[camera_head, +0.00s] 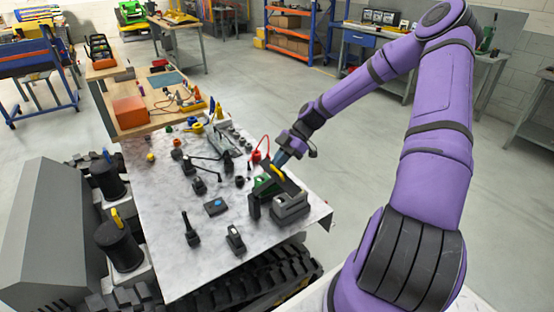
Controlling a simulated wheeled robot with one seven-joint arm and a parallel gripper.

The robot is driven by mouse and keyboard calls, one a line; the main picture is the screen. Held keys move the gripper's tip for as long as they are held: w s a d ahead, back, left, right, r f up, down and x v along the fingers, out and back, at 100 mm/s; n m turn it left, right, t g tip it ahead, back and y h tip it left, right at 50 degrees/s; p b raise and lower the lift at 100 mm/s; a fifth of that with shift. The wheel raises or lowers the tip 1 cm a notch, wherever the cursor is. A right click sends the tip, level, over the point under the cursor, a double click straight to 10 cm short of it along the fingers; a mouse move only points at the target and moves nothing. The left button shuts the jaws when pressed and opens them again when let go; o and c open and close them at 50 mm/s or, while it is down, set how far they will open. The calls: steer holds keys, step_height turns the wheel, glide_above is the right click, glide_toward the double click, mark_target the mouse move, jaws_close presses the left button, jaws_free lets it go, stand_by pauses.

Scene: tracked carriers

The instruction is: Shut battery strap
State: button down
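My gripper (281,159) is at the end of the purple arm, pointing down at the right part of the grey tabletop. It is small here, and I cannot tell whether its fingers are open or shut. Just below it is a dark battery holder with a green part (264,186) and a dark flap with a yellow piece (277,170). The flap looks tilted up and may be the battery strap. The fingertips are close to the flap; I cannot tell whether they touch it. A grey block-shaped holder (290,206) stands just in front. The strap's free end and catch are not discernible.
Several small dark devices, such as a joystick (191,231) and a box with a blue button (215,207), stand left of the gripper. Tracks (265,278) run below the table's front edge.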

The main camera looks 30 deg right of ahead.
steer(key=shift+d+f+y, duration=0.15)
steer(key=shift+f+y, duration=0.15)
steer(key=shift+f, duration=0.05)
steer(key=shift+d+f, duration=0.3)
steer(key=shift+f, duration=0.25)
steer(key=shift+d+f, duration=0.15)
steer(key=shift+f, duration=0.1)
stand_by(0.4)
